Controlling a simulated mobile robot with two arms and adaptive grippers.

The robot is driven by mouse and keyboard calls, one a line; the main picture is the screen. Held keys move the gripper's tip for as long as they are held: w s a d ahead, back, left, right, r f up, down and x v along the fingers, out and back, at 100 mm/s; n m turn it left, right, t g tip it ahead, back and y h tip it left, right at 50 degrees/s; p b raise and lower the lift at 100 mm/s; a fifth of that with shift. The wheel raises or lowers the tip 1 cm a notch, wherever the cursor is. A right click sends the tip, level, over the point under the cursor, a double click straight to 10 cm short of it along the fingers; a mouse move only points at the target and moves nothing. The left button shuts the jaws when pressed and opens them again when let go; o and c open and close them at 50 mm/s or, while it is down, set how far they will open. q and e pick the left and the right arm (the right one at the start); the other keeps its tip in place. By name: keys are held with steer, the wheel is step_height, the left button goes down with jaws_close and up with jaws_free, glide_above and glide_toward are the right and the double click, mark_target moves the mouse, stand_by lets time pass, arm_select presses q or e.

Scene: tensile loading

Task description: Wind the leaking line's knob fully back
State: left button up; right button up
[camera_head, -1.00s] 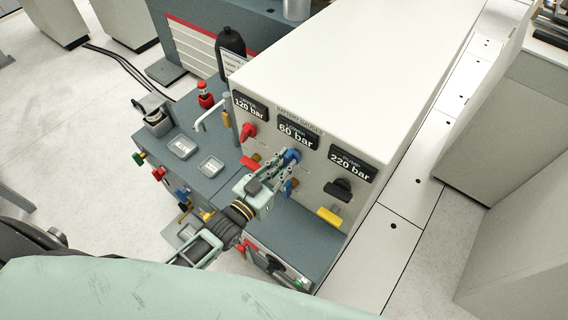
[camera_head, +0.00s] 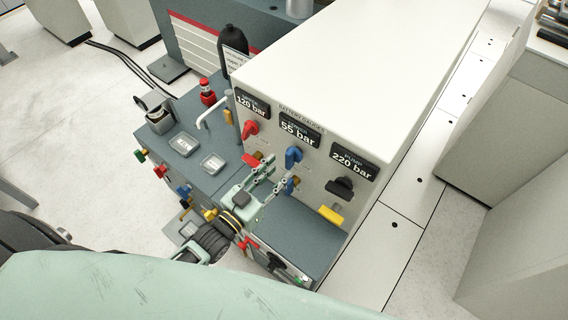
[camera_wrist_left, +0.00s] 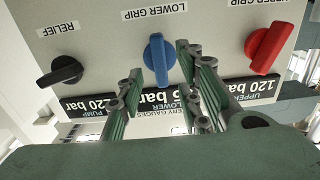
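The blue knob (camera_head: 293,157) is on the front of the white cabinet, below the middle gauge (camera_head: 298,133), which reads 55 bar. In the left wrist view the blue knob (camera_wrist_left: 158,59) carries the label LOWER GRIP and its bar points up and down the picture. The red knob (camera_head: 250,129) is below the 120 bar gauge (camera_head: 251,105), and the black knob (camera_head: 340,188) below the 220 bar gauge (camera_head: 354,163). My left gripper (camera_head: 274,173) is open and empty, its fingers pointing at the panel just short of the blue knob. My right gripper is not in view.
Lower on the panel are a red lever (camera_head: 251,161), a blue lever (camera_head: 290,185) and a yellow handle (camera_head: 330,216). A grey bench (camera_head: 185,165) with several coloured fittings stands to the left. The ledge (camera_head: 300,230) below the panel is bare.

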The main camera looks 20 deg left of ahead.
arm_select(q)
steer(key=v, duration=0.7)
steer(key=shift+s, duration=0.25)
steer(key=shift+a+r, duration=0.1)
steer(key=s+a+f+g+y, duration=0.2)
steer(key=s+f+g, duration=0.1)
steer(key=f, duration=0.6)
steer(key=s+a+f+n+g+y, duration=0.1)
steer(key=s+f+g, duration=0.15)
steer(key=f, duration=0.65)
steer(key=s+a+f+g+y, duration=0.2)
steer(key=s+f, duration=0.2)
steer(key=f, duration=0.6)
steer(key=s+f+g, duration=0.4)
steer(key=s+f, duration=0.3)
steer(key=s, duration=0.4)
steer(key=s+f+g+y, duration=0.1)
steer(key=s+f+g, duration=0.3)
steer(key=s+f, duration=0.3)
steer(key=s, duration=0.4)
steer(key=shift+s+d+f+n, duration=0.15)
steer(key=shift+s+d+n, duration=0.1)
steer(key=shift+n, duration=0.15)
steer(key=shift+g, duration=0.25)
